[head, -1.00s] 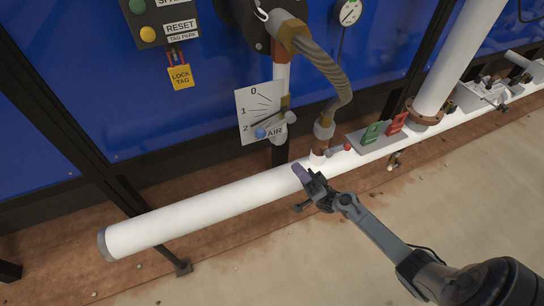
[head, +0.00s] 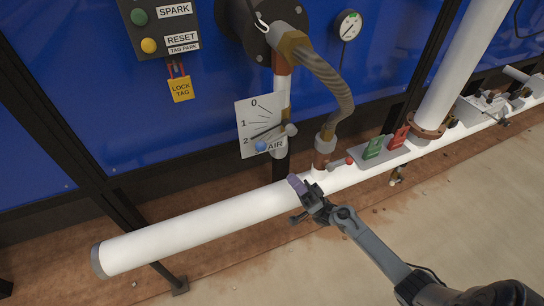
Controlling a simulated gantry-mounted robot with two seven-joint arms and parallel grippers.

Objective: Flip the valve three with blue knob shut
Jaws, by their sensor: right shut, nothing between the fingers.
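The blue knob (head: 261,146) is the end of a small valve lever on the upright pipe, in front of a white dial plate (head: 254,127) marked 0, 1, 2 and AIR. The knob sits near the 2 mark, at the plate's lower part. My right gripper (head: 296,186) is shut and empty over the long white pipe, below and to the right of the blue knob and apart from it. My left gripper is not in view.
A red knob (head: 349,160) and a tray with green (head: 373,147) and red (head: 399,137) clips sit right of my gripper. A braided hose (head: 330,85) curves down beside the dial plate. A yellow lock tag (head: 181,89) hangs upper left.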

